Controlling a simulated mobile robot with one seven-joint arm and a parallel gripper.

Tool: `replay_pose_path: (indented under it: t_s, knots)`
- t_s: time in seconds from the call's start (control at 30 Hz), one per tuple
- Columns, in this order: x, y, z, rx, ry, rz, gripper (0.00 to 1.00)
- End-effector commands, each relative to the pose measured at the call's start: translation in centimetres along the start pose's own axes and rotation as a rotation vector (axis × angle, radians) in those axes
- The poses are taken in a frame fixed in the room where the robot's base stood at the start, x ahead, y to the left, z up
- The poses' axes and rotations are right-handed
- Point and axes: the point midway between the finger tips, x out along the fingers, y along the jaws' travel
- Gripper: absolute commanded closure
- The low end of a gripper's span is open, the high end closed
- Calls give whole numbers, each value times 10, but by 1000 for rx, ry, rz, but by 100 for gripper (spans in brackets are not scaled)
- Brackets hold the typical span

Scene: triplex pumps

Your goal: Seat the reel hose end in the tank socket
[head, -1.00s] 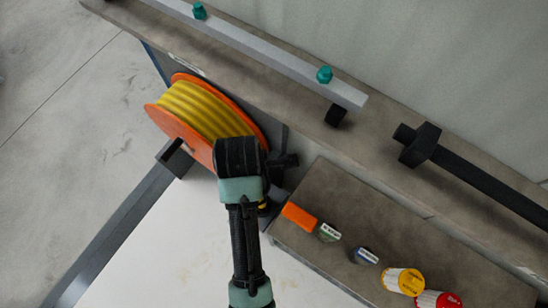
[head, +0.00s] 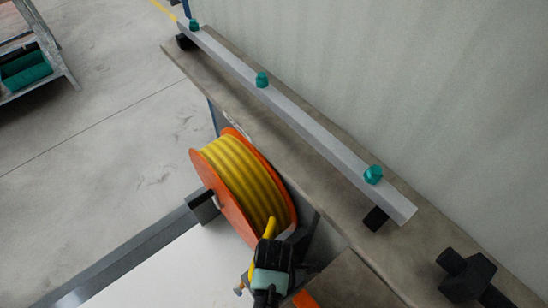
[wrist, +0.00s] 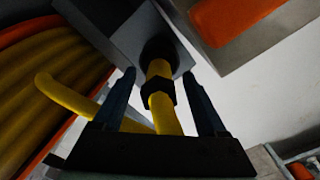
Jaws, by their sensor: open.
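The orange reel with yellow hose (head: 245,180) stands beside the bench; its orange rim and yellow coils fill the left of the wrist view (wrist: 45,90). The hose end, yellow with a black collar (wrist: 160,94), lies between the fingers of my gripper (wrist: 159,76). My gripper is open, with a finger on either side and gaps showing. The yellow tip meets a dark round opening (wrist: 160,50) in a grey block (wrist: 120,25); I cannot tell whether this is the tank socket or how deep the tip sits. In the head view my gripper (head: 272,255) hides the hose end.
A grey rail with teal knobs (head: 300,105) runs along the bench (head: 215,65) by the wall. A black fitting (head: 466,275) lies at lower right. An orange block (wrist: 225,15) is close above right in the wrist view. Open floor (head: 110,130) lies left.

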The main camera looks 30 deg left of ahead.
Motion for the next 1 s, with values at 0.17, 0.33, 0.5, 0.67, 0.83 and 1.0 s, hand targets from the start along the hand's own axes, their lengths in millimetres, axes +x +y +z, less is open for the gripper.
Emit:
replay_pose_path:
  t_s: [0.17, 0.33, 0.5, 0.67, 0.83, 1.0]
  knots:
    - [19, 0, 0, -1, 0, 0, 26]
    - [20, 1, 0, -1, 0, 2, 26]
    - [20, 0, 0, -1, 0, 1, 44]
    - [20, 0, 0, -1, 0, 1, 72]
    - [20, 0, 0, -1, 0, 1, 100]
    - [20, 0, 0, -1, 0, 1, 100]
